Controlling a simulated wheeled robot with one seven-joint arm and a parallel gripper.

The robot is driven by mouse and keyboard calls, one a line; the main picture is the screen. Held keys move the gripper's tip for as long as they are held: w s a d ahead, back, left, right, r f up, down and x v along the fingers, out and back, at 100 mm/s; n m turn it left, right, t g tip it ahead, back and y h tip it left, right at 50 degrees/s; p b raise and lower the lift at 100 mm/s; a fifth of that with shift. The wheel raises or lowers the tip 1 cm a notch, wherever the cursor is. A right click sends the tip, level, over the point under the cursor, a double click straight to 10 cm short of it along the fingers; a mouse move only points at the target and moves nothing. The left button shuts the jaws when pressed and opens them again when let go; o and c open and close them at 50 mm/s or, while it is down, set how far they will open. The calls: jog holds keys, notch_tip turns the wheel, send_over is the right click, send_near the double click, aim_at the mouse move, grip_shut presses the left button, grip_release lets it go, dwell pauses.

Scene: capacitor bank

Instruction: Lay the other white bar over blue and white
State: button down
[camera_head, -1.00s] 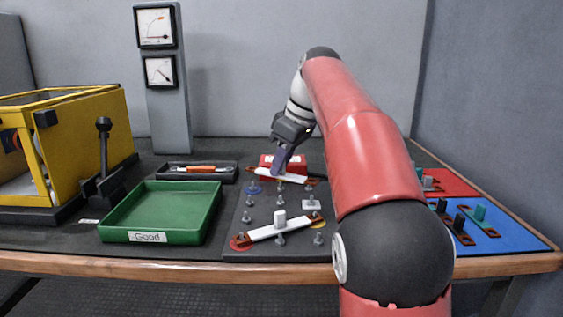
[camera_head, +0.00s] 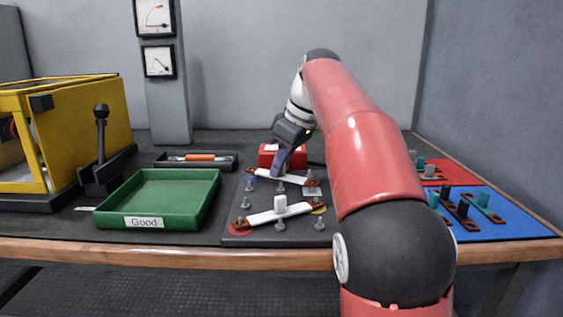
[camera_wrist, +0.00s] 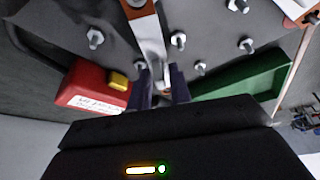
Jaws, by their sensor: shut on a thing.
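A white bar (camera_head: 294,180) with copper ends is between the fingers of my gripper (camera_head: 277,171), at the back of the dark stud board (camera_head: 240,225). The fingers close on it near its middle; it also shows in the wrist view (camera_wrist: 151,38). Its left end is by the blue spot (camera_head: 250,184), and its right end is just above the white spot (camera_head: 312,191). I cannot tell whether it rests on the studs there. A second white bar (camera_head: 262,217) lies across the front, from the red spot (camera_head: 240,230) to the yellow spot (camera_head: 318,207).
A red box (camera_head: 270,158) stands close behind the held bar. A green tray (camera_head: 160,205) marked "Good" is left of the board. Red (camera_head: 452,172) and blue (camera_head: 515,225) mats with small parts lie right, beyond my arm. A yellow frame (camera_head: 100,110) stands far left.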

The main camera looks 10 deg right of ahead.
jog(key=shift+f+b, duration=0.3)
jog(key=shift+f, duration=0.25)
dwell(0.4)
jog(key=c, duration=1.2)
grip_release()
